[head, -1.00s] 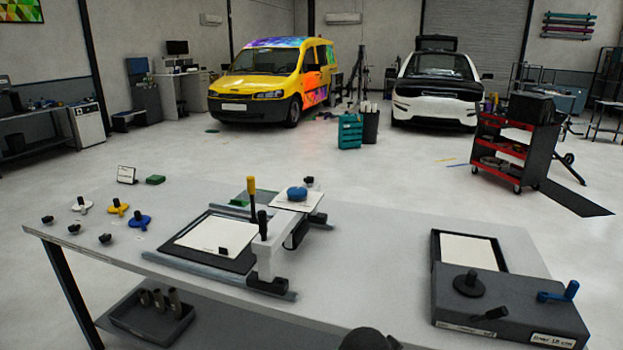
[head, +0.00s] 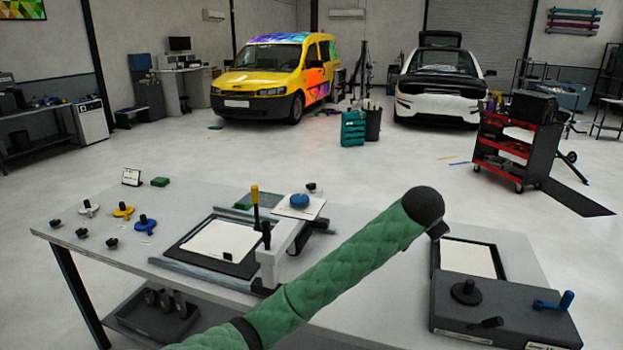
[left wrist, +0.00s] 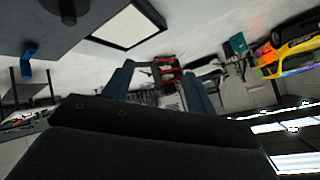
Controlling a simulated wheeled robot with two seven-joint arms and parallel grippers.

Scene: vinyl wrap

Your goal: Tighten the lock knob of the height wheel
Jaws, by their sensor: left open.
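A dark grey box (head: 505,310) stands at the right front of the table. On it are a round black wheel with an upright grip (head: 466,291), a blue crank (head: 553,300) and a black knob with a short bar (head: 487,323) at the front. I cannot tell for sure which is the lock knob. My left arm, in a green sleeve, reaches across the head view; its gripper is not clear there. In the left wrist view my left gripper (left wrist: 159,73) is open and empty, its fingers apart. The blue crank (left wrist: 28,62) and black wheel (left wrist: 66,10) show upside down there, away from the fingers.
A framed white panel (head: 467,257) lies behind the box. Left of my arm are a slide rig with a white sheet (head: 215,240), a blue knob (head: 299,201) and several small knobs. A red trolley (head: 510,150) stands beyond the table.

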